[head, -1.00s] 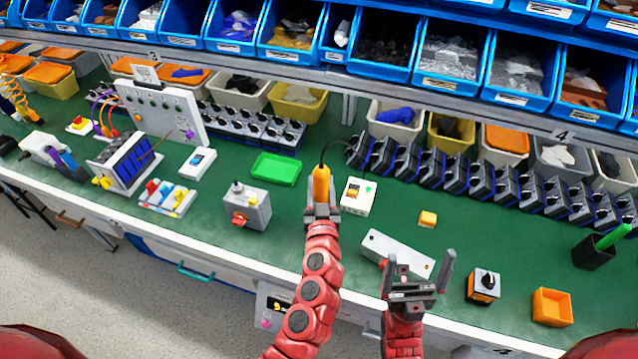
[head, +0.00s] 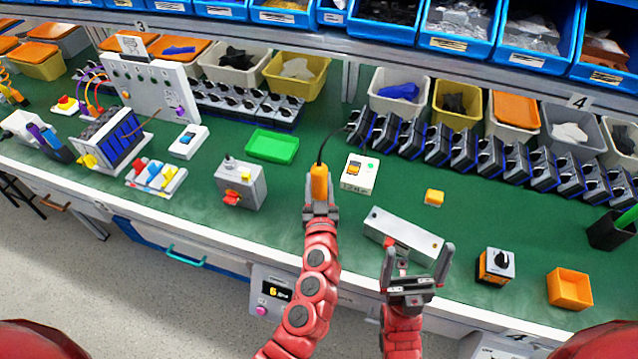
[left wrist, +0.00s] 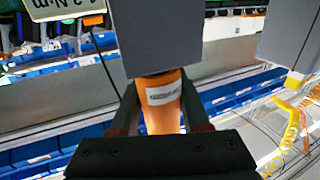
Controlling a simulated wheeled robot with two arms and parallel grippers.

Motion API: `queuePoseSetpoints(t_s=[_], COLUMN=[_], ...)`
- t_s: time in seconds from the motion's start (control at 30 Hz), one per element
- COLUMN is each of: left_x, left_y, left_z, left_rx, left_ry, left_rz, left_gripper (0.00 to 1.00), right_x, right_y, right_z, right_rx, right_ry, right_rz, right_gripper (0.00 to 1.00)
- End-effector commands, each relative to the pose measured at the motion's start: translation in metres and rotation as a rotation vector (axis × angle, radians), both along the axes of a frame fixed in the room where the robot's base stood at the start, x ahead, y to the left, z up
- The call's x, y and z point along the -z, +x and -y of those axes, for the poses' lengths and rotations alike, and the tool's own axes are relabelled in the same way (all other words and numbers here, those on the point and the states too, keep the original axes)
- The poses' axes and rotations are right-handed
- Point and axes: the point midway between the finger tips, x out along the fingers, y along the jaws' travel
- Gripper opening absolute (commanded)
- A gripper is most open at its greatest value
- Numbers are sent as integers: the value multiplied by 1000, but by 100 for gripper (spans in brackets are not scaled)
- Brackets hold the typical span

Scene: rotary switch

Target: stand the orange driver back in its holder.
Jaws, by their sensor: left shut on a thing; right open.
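The orange driver (head: 319,183) is upright in my left gripper (head: 320,209) in the head view, a dark cable rising from its top. My left gripper is shut on it. In the left wrist view the orange handle (left wrist: 162,103) with a white label sits between the fingers. A grey block (left wrist: 153,38) hides its far end there; I cannot tell whether this block is the holder. No holder is clearly recognisable in the head view. My right gripper (head: 418,262) is open and empty near the bench's front edge.
A display box (head: 278,293) is below the edge.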

Motion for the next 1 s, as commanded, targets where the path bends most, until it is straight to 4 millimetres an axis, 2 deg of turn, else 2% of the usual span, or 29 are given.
queuePoseSetpoints(t_s=[1.0], left_x=[0], left_y=[-1], left_z=[0], left_rx=[1], left_ry=[1], left_rz=[1], left_gripper=[0], right_x=[9], right_y=[0], right_z=[0], right_rx=[0], right_ry=[0], right_rz=[0], right_gripper=[100])
